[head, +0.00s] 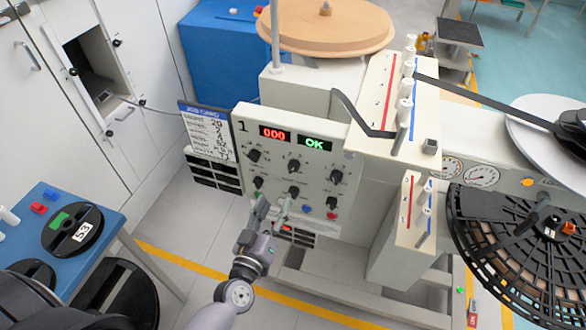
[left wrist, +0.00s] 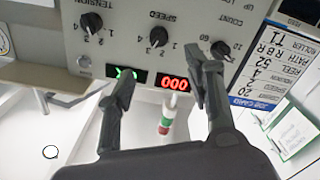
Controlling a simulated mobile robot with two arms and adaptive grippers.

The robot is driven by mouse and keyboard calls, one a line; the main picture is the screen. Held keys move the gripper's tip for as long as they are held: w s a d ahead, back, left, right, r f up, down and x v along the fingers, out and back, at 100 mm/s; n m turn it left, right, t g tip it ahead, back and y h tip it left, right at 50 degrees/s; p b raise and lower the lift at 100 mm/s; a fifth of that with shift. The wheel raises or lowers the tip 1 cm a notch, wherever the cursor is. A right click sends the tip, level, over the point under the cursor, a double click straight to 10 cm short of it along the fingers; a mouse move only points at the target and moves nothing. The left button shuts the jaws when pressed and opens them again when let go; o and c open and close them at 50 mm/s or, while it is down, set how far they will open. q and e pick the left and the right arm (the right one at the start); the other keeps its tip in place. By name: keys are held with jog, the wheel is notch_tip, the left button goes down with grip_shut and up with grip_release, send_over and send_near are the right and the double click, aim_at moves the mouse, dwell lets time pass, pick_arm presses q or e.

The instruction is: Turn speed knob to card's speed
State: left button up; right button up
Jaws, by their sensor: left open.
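The speed knob (head: 294,166) is the middle black knob in the upper row of the grey control panel (head: 330,158). In the left wrist view the panel appears upside down, and the speed knob (left wrist: 158,37) lies beyond the gap between my fingertips. Its pointer is too small to read surely. My right gripper is out of view.
Count and tension knobs (head: 337,177) flank the speed knob, with smaller knobs and coloured buttons below. The displays (head: 294,138) read 000 and OK. A white roller block (head: 390,100) stands right of the panel. A blue table (head: 75,195) with a reel is at left.

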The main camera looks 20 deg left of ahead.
aim_at(291, 170)
pick_arm(q)
jog(key=w, duration=0.8)
jog(key=w+p, duration=0.1)
jog(key=w, duration=0.3)
jog(key=shift+d, duration=0.25)
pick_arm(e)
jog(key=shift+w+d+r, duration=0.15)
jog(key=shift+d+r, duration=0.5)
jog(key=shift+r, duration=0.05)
pick_arm(q)
jog(key=shift+c, duration=0.2)
grip_shut()
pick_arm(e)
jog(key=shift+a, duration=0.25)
